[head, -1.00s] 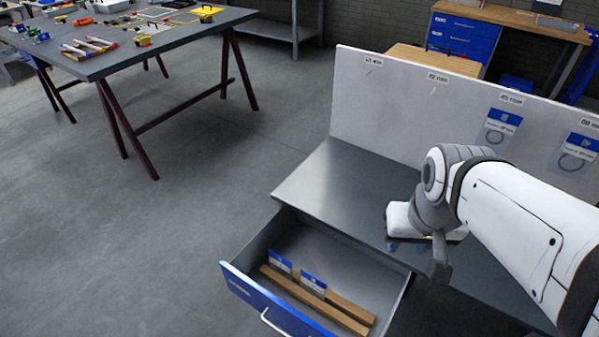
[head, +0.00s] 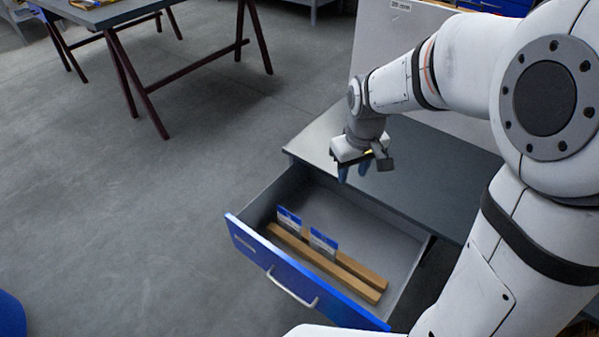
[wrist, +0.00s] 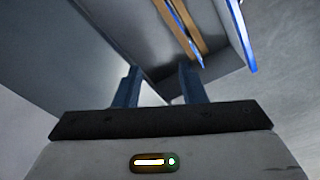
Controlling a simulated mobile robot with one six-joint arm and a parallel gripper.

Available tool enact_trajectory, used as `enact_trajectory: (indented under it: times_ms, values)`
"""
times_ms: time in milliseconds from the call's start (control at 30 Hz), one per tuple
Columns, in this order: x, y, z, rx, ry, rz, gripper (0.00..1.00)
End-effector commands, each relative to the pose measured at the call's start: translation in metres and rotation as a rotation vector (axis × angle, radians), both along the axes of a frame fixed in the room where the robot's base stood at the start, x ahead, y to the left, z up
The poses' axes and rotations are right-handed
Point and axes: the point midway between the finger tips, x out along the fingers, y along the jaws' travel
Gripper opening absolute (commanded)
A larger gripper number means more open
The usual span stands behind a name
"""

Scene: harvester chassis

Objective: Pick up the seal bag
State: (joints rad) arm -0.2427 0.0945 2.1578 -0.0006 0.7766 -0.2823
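Two small bags with blue tops, which look like seal bags, stand in the open drawer: one at the back left (head: 289,220) and one nearer the middle (head: 323,243). They stand upright by two wooden rails (head: 345,272). My gripper (head: 353,173) is above the back of the drawer near the cabinet top's edge, pointing down, away from both bags. In the wrist view its two blue fingers (wrist: 160,88) are apart with nothing between them. The rails (wrist: 187,28) show beyond the fingers there, with blue edges beside them; the bags are not clear.
The blue drawer front (head: 290,280) has a metal handle (head: 292,288). The dark cabinet top (head: 430,160) lies behind the drawer, with a white upright board (head: 385,40) at its back. A trestle table (head: 120,12) stands at the back left; the floor between is clear.

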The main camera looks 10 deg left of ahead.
Motion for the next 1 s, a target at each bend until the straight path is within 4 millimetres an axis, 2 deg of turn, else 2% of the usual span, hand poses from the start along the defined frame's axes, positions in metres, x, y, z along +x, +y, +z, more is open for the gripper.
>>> enact_trajectory:
  times_ms: [33,200,300,400,500,600,1000]
  values:
    - [0.014,0.018,-0.044,-0.008,0.021,0.061,0.37]
    - [0.051,0.074,-0.140,-0.029,0.056,0.253,0.37]
    - [0.063,0.103,-0.193,-0.039,0.075,0.352,0.37]
    - [0.070,0.126,-0.236,-0.046,0.087,0.429,0.37]
    - [0.073,0.141,-0.264,-0.052,0.095,0.481,0.37]
    - [0.075,0.149,-0.279,-0.054,0.098,0.510,0.37]
    - [0.075,0.150,-0.320,-0.054,0.102,0.517,0.37]
